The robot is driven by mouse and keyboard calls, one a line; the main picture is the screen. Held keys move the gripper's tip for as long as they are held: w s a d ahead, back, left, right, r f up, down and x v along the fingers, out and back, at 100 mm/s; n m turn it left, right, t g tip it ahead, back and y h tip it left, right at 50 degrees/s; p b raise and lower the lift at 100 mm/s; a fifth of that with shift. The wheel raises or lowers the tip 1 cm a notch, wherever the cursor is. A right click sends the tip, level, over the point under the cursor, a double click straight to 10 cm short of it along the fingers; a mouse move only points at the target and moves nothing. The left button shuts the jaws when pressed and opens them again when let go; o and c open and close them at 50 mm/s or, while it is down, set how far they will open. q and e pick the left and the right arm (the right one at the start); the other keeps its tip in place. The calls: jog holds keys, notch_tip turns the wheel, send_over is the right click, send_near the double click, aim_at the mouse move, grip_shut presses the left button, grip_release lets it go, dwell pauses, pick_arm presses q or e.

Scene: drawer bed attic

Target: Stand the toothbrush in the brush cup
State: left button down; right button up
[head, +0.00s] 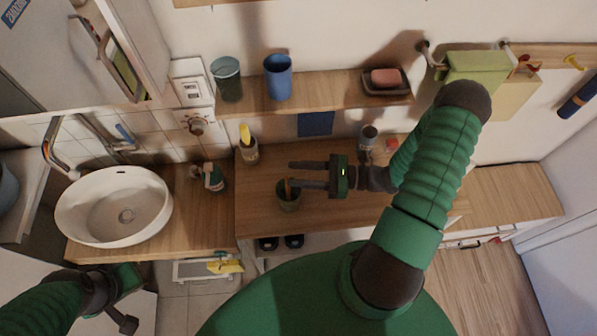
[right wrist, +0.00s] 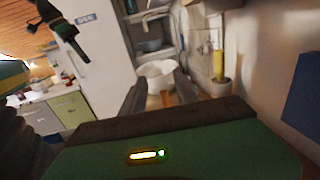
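A small dark green cup (head: 288,203) stands on the wooden counter with a thin orange-brown stick (head: 287,186) upright in it. A grey cup (head: 250,155) with a yellow item (head: 244,134) in it stands farther back. I cannot tell which is the toothbrush or the brush cup. My right gripper (head: 293,174) is open, its fingers pointing left, apart, with the tips over or beside the green cup. Something blurred and orange (right wrist: 187,92) shows by the fingers in the right wrist view. My left gripper (head: 128,300) is low at the left, away from these; its fingers are unclear.
A shelf above the counter holds a dark tumbler (head: 227,80), a blue cup (head: 278,78) and a soap dish (head: 387,88). A white basin (head: 115,205) and a bottle (head: 214,178) are on the left. A grey item (head: 368,137) stands behind my right wrist.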

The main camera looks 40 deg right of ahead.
jog(key=b+v, duration=0.4)
jog(key=v, duration=1.2)
jog(key=shift+s+d, duration=0.15)
jog(key=shift+d, duration=0.2)
jog(key=shift+f, duration=0.1)
